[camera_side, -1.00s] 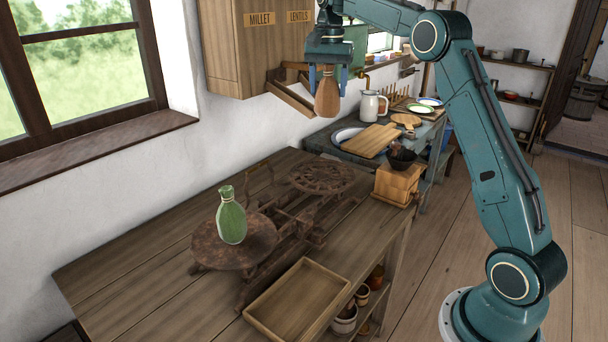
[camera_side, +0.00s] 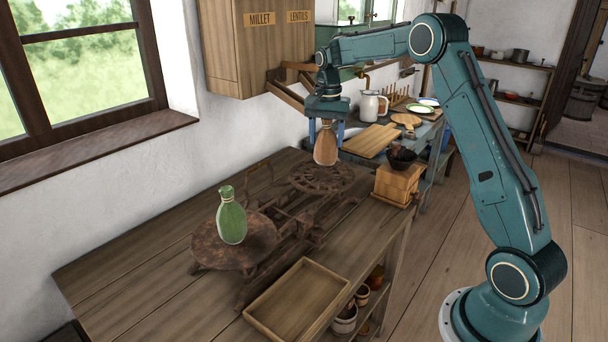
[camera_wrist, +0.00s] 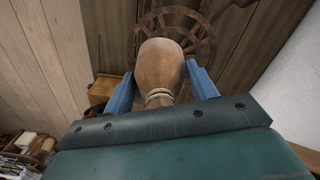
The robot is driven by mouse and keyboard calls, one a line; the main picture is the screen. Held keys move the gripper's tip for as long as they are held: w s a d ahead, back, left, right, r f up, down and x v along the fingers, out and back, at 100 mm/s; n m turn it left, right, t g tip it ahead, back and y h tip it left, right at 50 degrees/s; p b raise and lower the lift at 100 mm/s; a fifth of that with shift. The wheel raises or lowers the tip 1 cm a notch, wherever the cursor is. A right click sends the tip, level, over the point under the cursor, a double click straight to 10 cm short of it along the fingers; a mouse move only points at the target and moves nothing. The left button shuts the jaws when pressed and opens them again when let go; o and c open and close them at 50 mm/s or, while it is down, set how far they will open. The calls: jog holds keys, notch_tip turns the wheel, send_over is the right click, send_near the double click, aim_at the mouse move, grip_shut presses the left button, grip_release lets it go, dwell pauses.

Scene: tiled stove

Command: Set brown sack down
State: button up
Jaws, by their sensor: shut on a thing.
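The brown sack (camera_side: 326,147) hangs upright from my gripper (camera_side: 326,126), which is shut on its neck. The sack is just above the right-hand pan of the rusty balance scale (camera_side: 322,178); I cannot tell whether its bottom touches the pan. In the wrist view the sack (camera_wrist: 160,68) sits between the blue fingers (camera_wrist: 160,92), with the round spoked pan (camera_wrist: 205,42) behind it. A green sack (camera_side: 232,220) stands on the left-hand pan (camera_side: 212,251) of the scale.
An empty wooden tray (camera_side: 298,303) lies at the table's front edge. A wooden box with a dark bowl (camera_side: 396,182) stands to the right of the scale. A wall cabinet (camera_side: 256,45) and its bracket hang behind my gripper. The table's left part is clear.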

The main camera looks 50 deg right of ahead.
aim_at(326, 156)
jog(key=shift+f, duration=1)
jog(key=shift+f, duration=2.15)
jog(key=shift+f, duration=0.15)
jog(key=o, duration=1.1)
notch_tip(326, 156, up, 12)
jog(key=shift+f, duration=0.1)
jog(key=shift+r, duration=0.3)
